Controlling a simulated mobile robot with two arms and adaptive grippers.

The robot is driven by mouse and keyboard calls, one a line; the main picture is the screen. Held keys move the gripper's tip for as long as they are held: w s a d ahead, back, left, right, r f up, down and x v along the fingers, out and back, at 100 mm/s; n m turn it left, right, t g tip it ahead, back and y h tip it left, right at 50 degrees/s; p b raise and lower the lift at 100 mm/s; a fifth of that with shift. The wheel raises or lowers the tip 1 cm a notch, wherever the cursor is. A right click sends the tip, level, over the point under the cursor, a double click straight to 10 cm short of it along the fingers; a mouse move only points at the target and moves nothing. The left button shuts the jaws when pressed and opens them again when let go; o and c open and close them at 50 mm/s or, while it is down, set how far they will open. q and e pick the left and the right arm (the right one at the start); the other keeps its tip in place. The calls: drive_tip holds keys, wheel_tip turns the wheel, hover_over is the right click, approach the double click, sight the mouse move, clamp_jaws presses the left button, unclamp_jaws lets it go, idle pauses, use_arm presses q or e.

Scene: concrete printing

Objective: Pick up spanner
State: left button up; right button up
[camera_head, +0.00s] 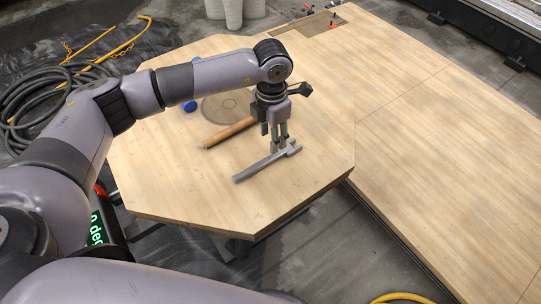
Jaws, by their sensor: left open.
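The grey metal spanner (258,167) lies flat on the octagonal wooden table (180,203), its open-jaw end pointing to the upper right. My left gripper (278,148) is pointed down over the spanner near its jaw end. Its fingers are open and come down close to the spanner; I cannot tell whether they touch it. Part of the spanner near its jaw is hidden behind the fingers. My right gripper is not in view.
A hammer with a wooden handle (229,132) lies just behind the spanner, its head partly hidden by my gripper. A round disc (222,107) and a blue object (190,106) lie further back. Coiled black hoses (40,100) lie on the floor at left.

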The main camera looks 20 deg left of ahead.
use_arm(q)
hover_over(270, 158)
drive_tip(key=f, duration=0.4)
drive_tip(key=shift+s+d+f+p, duration=0.1)
drive_tip(key=shift+d+p, duration=0.15)
drive_tip(key=shift+p, duration=0.05)
drive_tip(key=f+p, duration=0.1)
drive_tip(key=f, duration=0.3)
drive_tip(key=shift+a+f, duration=0.1)
drive_tip(key=shift+a, duration=0.1)
drive_tip(key=shift+f+p, duration=0.3)
drive_tip(key=shift+f, duration=0.2)
drive_tip(key=shift+c, duration=0.6)
clamp_jaws()
